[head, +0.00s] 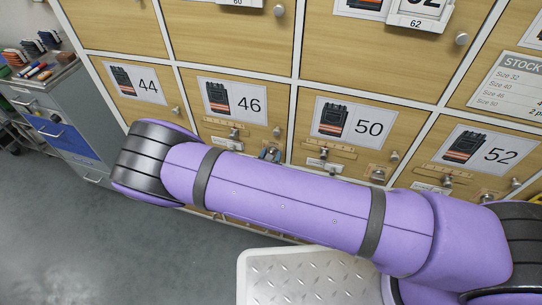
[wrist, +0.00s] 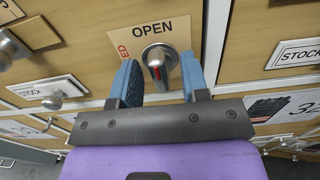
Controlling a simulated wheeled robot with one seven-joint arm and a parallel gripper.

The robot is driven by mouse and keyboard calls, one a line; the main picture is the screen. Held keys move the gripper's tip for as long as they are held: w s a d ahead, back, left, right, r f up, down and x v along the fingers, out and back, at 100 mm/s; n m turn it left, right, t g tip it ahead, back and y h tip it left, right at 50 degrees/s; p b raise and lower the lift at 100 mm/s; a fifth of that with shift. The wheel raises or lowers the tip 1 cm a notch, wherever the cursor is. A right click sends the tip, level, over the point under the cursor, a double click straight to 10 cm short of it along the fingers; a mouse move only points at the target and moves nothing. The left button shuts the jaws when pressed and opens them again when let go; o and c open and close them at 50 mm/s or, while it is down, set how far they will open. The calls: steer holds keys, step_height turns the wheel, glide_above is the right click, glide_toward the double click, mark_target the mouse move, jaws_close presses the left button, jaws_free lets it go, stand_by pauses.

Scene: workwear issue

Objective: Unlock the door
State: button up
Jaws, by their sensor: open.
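In the wrist view a silver turn knob (wrist: 160,56) with a red mark sits on a wooden locker door. A cream label plate (wrist: 125,42) behind it reads OPEN above and shows red letters ending in "ED" at the left. My gripper (wrist: 156,66) is open, with one blue finger on each side of the knob. I cannot tell whether either finger touches it. My arm hides the area below.
Doors marked 44 (head: 138,84), 50 (head: 352,121) and 52 (head: 482,148) stand alongside, with small protruding knobs. A grey drawer cabinet (head: 62,128) with items on top stands at the left. The grey floor (head: 110,245) is clear at lower left.

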steer(key=v, duration=1)
steer(key=shift+s, duration=0.35)
steer(key=shift+a, duration=0.15)
steer(key=shift+r, duration=0.1)
steer(key=w+d+r+m+g+h, duration=0.1)
steer(key=d+r+m+g, duration=0.5)
steer(key=r, duration=0.5)
steer(key=w+d+r+m+g+h, duration=0.1)
steer(key=d+r+m+g, duration=0.3)
steer(key=d+r+m, duration=0.45)
steer(key=d+r+m+g+h, duration=0.1)
steer(key=d+r+m+g, duration=0.45)
steer(key=r, duration=0.65)
steer(key=s+d+r+m+t+y, duration=0.2)
steer(key=s+d+r+m+y, duration=0.2)
steer(key=s+r, duration=0.5)
steer(key=s+d+r+m+t+y, duration=0.2)
steer(key=s+d+r+m+y, duration=0.3)
steer(key=s+r, duration=0.4)
steer(key=d+r+m, duration=0.1)
steer(key=m, duration=0.1)
steer(key=shift+s+d+r+m, duration=0.2)
steer(key=shift+s+r+m, duration=0.15)
steer(key=shift+r+m, duration=0.05)
